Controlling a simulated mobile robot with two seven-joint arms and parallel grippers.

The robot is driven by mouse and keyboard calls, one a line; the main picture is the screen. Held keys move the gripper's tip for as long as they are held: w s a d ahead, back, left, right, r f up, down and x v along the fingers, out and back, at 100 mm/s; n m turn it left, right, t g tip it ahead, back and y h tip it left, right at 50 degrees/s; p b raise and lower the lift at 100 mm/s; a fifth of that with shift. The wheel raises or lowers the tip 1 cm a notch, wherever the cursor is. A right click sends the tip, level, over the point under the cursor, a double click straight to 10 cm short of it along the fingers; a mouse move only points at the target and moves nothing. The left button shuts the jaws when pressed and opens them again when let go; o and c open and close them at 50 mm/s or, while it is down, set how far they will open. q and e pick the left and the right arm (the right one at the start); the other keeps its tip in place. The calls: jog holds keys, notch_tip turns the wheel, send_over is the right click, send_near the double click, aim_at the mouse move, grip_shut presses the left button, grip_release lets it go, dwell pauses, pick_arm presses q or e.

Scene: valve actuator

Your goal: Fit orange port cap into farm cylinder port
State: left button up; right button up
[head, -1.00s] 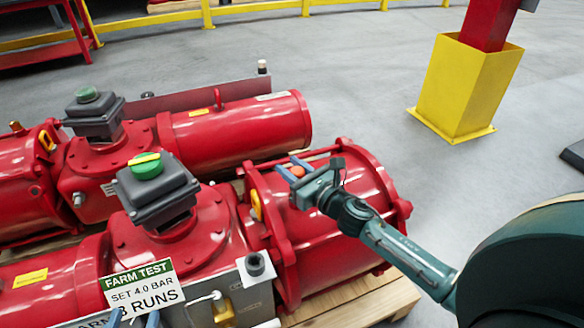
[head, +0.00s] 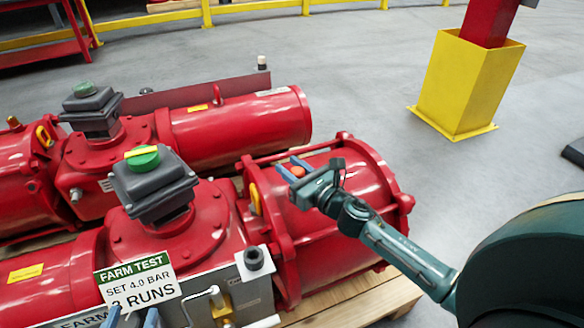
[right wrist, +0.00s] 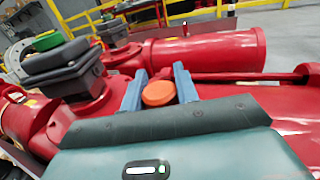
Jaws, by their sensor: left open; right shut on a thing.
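The orange port cap (right wrist: 158,93) shows as a round disc between the fingers of my right gripper (right wrist: 160,88) in the right wrist view. In the head view, my right gripper (head: 290,168) is shut on the orange cap (head: 297,171), above the near red cylinder (head: 345,195). The farm cylinder's port cannot be made out. My left gripper (head: 132,318) shows only as blue fingertips at the bottom edge of the head view, open, below the farm test sign (head: 138,283).
A grey switch box with a green top (head: 150,185) rises left of my right gripper. A second red actuator (head: 240,120) lies behind. Tie rods run along the near cylinder. A wooden pallet (head: 350,300) lies beneath. A yellow post base (head: 465,90) stands at the back right on open floor.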

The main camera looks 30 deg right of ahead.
pick_arm(q)
jog(key=shift+f, duration=0.6)
pick_arm(e)
jog(key=shift+f, duration=0.2)
jog(key=o, duration=1.1)
jog(key=shift+c, duration=0.2)
pick_arm(q)
jog(key=shift+d, duration=0.1)
pick_arm(e)
jog(key=shift+s+d+f, duration=0.1)
jog(key=shift+s+f, duration=0.05)
jog(key=shift+s, duration=0.35)
pick_arm(q)
jog(key=r+t+h, duration=0.1)
jog(key=r, duration=0.1)
jog(key=d+r+m+h, duration=0.1)
jog(key=shift+r+t, duration=0.35)
jog(key=shift+t, duration=0.05)
pick_arm(e)
jog(key=v, duration=1.2)
jog(key=shift+r, duration=0.25)
pick_arm(q)
jog(key=shift+s, duration=0.1)
pick_arm(e)
jog(key=shift+s, duration=0.1)
